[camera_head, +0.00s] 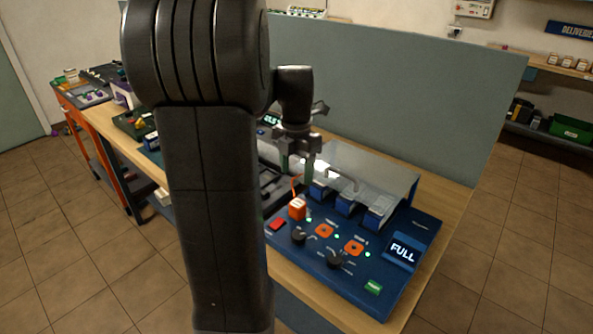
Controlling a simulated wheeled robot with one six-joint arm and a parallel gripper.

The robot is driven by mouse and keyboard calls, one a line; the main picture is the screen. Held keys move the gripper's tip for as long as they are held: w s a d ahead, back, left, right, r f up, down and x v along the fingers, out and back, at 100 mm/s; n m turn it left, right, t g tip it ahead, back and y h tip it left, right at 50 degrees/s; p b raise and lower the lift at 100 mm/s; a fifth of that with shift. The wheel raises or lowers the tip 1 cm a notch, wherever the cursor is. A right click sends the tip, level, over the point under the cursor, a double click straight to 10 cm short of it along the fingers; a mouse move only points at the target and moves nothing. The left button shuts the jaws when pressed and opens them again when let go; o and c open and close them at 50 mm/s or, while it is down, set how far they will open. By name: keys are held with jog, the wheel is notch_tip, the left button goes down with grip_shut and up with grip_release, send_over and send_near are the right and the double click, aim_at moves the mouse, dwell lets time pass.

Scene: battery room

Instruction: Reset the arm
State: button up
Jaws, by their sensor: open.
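My arm fills the left middle of the head view as a large dark upright link. My gripper (297,167) hangs down to the right of it, above the bench, with its fingers apart and nothing seen between them. Below it stands a blue charger panel (330,285) with orange switches, black knobs and a lit display (402,252) reading "FULL". An orange block (297,208) sits at the panel's left, below the fingers and apart from them. Part of the bench behind my arm is hidden.
Several blue batteries (346,201) stand in a row under a clear raised cover (372,172), close to my gripper's right. A grey partition (420,100) rises behind the wooden bench (452,205). An orange cart (85,120) stands at the left. Tiled floor lies free at the right.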

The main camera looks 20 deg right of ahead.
aim_at(297, 204)
notch_tip(297, 204, down, 12)
jog(key=shift+f, duration=0.25)
notch_tip(297, 204, up, 3)
jog(key=shift+r, duration=0.5)
